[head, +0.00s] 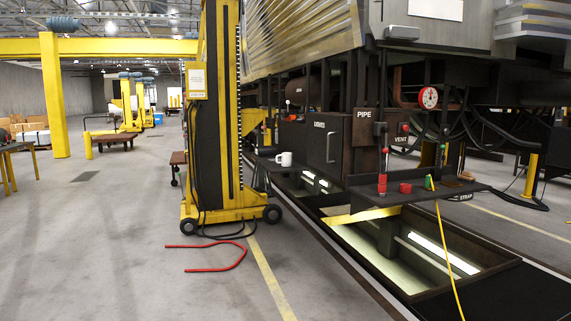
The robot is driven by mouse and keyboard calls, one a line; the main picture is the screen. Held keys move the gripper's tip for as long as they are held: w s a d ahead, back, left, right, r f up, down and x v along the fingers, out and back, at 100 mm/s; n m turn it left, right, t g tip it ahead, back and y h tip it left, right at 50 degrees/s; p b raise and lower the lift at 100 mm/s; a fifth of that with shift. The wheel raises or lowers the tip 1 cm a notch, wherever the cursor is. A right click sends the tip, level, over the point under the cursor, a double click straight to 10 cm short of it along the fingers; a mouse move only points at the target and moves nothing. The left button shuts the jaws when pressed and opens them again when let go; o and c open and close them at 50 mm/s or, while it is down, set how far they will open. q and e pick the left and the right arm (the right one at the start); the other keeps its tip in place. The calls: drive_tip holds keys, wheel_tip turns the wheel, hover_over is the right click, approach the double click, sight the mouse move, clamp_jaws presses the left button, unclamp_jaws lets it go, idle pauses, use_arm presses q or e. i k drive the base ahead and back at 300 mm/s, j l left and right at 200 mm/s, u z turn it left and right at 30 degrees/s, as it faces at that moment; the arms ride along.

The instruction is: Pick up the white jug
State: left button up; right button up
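A small white jug (285,159) with a handle on its left side stands upright near the middle of the head view. It is on a dark shelf (268,166) beside the railcar's underside, just right of the yellow lifting column. Neither of my grippers shows in this view, so nothing of mine is seen near the jug.
A yellow wheeled lifting jack (228,205) stands left of the jug. A red bent bar (240,258) lies on the floor before it. An open lit pit (400,245) lies at the right, below a dark shelf (420,190) with red items. The left floor is mostly clear.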

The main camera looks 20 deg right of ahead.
sight(287, 158)
drive_tip(key=i+z, duration=0.1)
drive_tip(key=z, duration=0.4)
drive_tip(key=i, duration=4.1)
